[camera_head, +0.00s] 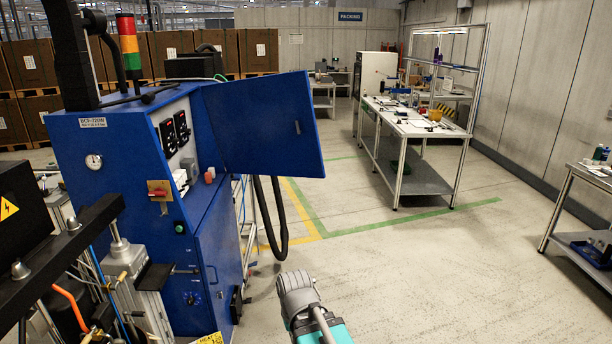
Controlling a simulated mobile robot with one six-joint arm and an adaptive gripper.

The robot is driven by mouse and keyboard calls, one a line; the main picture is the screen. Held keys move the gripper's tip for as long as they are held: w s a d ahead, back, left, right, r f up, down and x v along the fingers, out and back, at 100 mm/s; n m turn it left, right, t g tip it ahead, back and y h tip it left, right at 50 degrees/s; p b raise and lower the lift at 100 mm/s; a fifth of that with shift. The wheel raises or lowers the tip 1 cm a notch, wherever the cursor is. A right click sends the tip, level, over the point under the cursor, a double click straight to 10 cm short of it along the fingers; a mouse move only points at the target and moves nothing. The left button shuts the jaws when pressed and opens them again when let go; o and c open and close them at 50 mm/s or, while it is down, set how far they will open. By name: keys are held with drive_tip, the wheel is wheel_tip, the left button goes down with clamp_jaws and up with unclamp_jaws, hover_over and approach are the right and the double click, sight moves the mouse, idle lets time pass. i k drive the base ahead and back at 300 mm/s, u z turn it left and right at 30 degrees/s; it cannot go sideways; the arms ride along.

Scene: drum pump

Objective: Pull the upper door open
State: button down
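The upper door (262,128) is a blue panel on the blue cabinet (110,165). It stands swung out to the right, away from the cabinet front, with a small dark latch (297,127) near its right edge. The cabinet's upper front with black instruments (175,130) and white parts is exposed. The lower blue door (220,245) looks closed. A grey and teal part of my arm shows at the bottom middle, below and right of the cabinet and apart from the upper door. My gripper cannot be made out in this view.
A black hose (270,225) hangs below the upper door. A red, orange and green signal light (128,42) stands on the cabinet. Pump machinery (125,265) fills the lower left. A workbench (415,130) stands at the back right, another table (590,180) at right. Floor between is clear.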

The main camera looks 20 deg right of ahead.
sight(254, 120)
drive_tip(key=i, duration=0.85)
drive_tip(key=z, duration=0.05)
